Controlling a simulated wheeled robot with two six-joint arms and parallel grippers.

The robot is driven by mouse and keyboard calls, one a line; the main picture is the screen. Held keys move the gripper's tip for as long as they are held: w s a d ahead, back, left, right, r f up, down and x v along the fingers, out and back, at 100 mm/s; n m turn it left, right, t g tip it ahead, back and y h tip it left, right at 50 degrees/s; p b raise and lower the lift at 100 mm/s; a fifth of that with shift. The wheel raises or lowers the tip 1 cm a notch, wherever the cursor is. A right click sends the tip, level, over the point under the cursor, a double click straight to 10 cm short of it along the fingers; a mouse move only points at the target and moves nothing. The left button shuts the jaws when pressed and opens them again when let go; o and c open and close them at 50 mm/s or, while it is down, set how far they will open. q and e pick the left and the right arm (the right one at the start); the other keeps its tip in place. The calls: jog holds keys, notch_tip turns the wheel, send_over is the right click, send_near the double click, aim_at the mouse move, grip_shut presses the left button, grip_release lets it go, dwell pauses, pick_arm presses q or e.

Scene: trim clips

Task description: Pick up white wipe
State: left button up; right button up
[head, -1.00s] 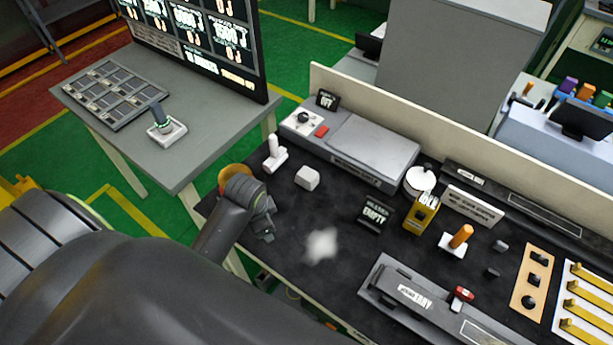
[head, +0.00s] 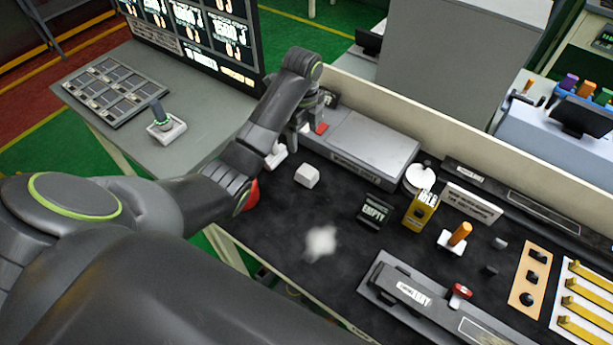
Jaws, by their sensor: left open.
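A small white block (head: 307,176), which looks like a folded white wipe, lies on the black bench top left of centre. A soft white patch (head: 320,243) lies nearer the front of the bench; whether it is cloth or residue I cannot tell. My left gripper (head: 304,125) is open at the left end of the grey machine (head: 368,145), near its red button (head: 321,128). It is beyond the white block and apart from it. My left arm partly hides a white-handled tool (head: 275,156). My right gripper is out of view.
A black "EMPTY" sign (head: 375,211), a yellow holder (head: 420,209) and an orange-handled tool (head: 456,237) stand to the right. A grey tray fixture (head: 400,290) lies at the front. The bench around the white block is mostly clear.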

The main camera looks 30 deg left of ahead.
pick_arm(q)
jog(key=b, duration=0.6)
send_near(307, 171)
jog(key=shift+a+f, duration=0.4)
jog(key=shift+a, duration=0.1)
notch_tip(307, 171, down, 3)
jog(key=shift+s+r+b, duration=0.1)
jog(key=shift+b, duration=0.4)
jog(key=shift+f+p, duration=0.3)
jog(key=shift+p, duration=0.2)
jog(key=shift+f, duration=0.55)
jog(key=shift+d+f+p, duration=0.1)
jog(key=shift+f+p, duration=0.15)
jog(key=shift+p, duration=0.05)
jog(key=f, duration=0.1)
jog(key=f+p, duration=0.1)
jog(key=f, duration=0.2)
jog(key=shift+d, duration=0.35)
jog(key=shift+f, duration=0.4)
